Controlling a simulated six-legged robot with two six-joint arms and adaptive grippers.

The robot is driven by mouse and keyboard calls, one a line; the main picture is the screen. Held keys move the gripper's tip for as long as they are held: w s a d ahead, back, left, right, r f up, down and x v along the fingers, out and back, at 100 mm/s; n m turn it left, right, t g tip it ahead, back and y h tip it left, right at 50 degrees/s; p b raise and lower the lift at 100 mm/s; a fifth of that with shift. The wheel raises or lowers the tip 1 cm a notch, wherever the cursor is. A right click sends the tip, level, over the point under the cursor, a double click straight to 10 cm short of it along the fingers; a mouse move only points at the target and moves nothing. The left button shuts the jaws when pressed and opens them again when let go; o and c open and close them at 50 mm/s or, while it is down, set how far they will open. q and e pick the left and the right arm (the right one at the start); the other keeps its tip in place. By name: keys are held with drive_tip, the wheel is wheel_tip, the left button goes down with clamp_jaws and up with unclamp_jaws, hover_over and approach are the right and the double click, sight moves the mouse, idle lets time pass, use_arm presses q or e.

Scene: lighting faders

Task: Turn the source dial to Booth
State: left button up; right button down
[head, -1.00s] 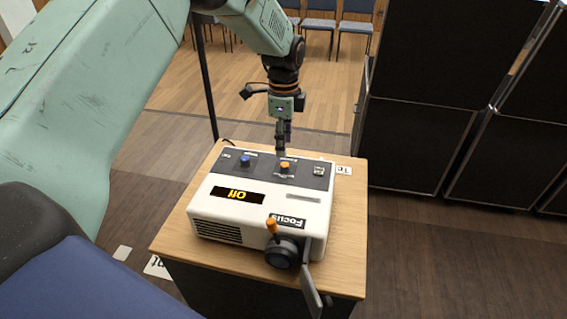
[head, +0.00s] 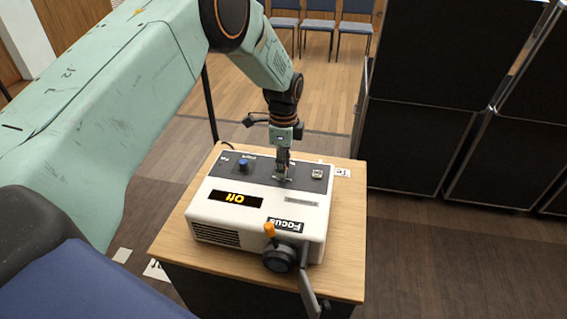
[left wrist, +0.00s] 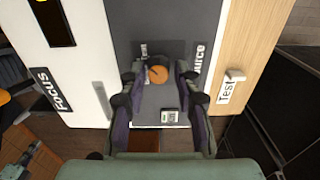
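The source dial (left wrist: 157,74) is an orange round knob on the dark panel of a white projector (head: 262,222). In the left wrist view the word "Source" shows partly beside it. My left gripper (head: 282,178) is lowered over the dial from above and hides it in the head view. In the left wrist view its fingers (left wrist: 158,78) are apart, one on each side of the dial, with gaps showing. Position labels around the dial, including Booth, are not readable.
A blue knob (head: 243,166) and a small square button (head: 317,174) flank the dial. A focus lens with an orange handle (head: 269,229) is at the front. The projector stands on a wooden stand (head: 345,230). Black cases (head: 415,140) stand at right.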

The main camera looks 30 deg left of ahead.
use_arm(q)
drive_tip(key=shift+s+r, duration=0.1)
drive_tip(key=shift+s, duration=0.05)
drive_tip(key=c, duration=0.3)
clamp_jaws()
drive_tip(key=n, duration=0.3)
drive_tip(key=shift+p, duration=0.35)
drive_tip(key=n, duration=0.3)
drive_tip(key=shift+n+p, duration=0.3)
drive_tip(key=shift+n, duration=0.1)
drive_tip(key=n, duration=0.5)
drive_tip(key=shift+p, duration=0.35)
drive_tip(key=n, duration=0.5)
drive_tip(key=shift+n+p, duration=0.3)
drive_tip(key=shift+n, duration=0.4)
